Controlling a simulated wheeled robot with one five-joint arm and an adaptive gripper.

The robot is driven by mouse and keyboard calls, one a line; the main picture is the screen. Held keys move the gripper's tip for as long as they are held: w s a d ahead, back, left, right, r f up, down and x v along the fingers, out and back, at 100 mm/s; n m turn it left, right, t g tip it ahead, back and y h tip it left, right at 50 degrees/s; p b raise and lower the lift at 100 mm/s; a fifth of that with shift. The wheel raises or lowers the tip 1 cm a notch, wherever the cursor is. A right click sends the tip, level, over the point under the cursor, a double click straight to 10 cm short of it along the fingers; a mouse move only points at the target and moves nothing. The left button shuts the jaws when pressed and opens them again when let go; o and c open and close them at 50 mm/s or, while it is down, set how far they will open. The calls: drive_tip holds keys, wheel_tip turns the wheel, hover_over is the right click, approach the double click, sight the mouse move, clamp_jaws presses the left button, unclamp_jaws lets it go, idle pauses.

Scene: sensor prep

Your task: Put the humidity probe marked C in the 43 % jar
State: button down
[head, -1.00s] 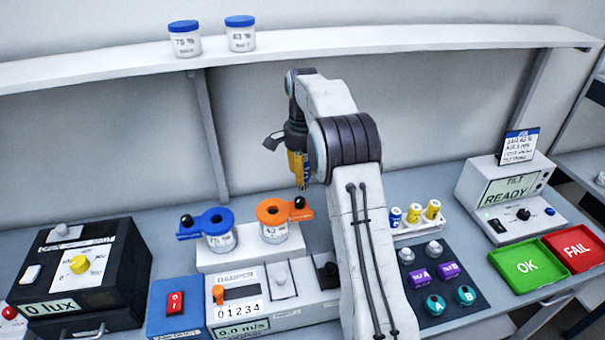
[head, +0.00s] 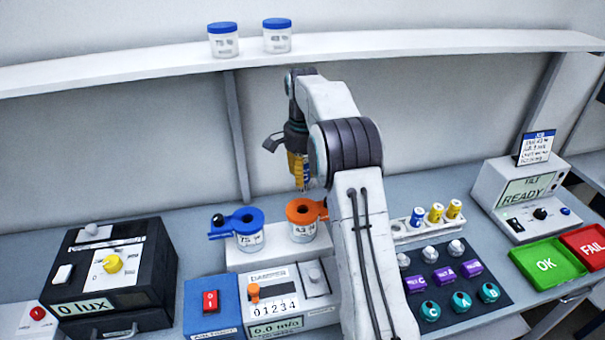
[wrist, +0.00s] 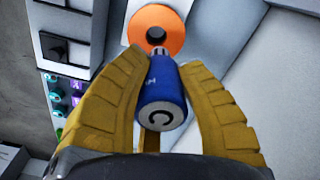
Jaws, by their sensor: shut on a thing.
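My gripper (wrist: 166,95) is shut on the blue humidity probe (wrist: 163,90), whose end face shows a C. In the wrist view the probe's metal tip points toward the hole of the orange lid (wrist: 157,22), apart from it as far as I can tell. In the head view my gripper (head: 304,184) hangs above the jar marked 43 % (head: 303,231), which wears the orange ring lid (head: 305,209). The probe is mostly hidden there. The jar marked 75 % (head: 250,241) with a blue ring lid stands to its left.
Both jars stand on a white block (head: 270,257) behind the damper box (head: 290,292). A rack (head: 413,230) with one blue and two yellow probes stands right of my arm. Two spare jars stand on the shelf.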

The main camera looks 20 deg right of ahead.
sight(302, 192)
drive_tip(key=shift+s+a, duration=0.1)
drive_tip(key=shift+a, duration=0.2)
drive_tip(key=shift+s+d, duration=0.15)
drive_tip(key=shift+d, duration=0.05)
drive_tip(key=shift+a+f, duration=0.1)
drive_tip(key=shift+f, duration=2.35)
drive_tip(key=shift+f, duration=0.35)
drive_tip(key=shift+f+b, duration=0.65)
drive_tip(key=shift+f, duration=0.75)
idle(3.3)
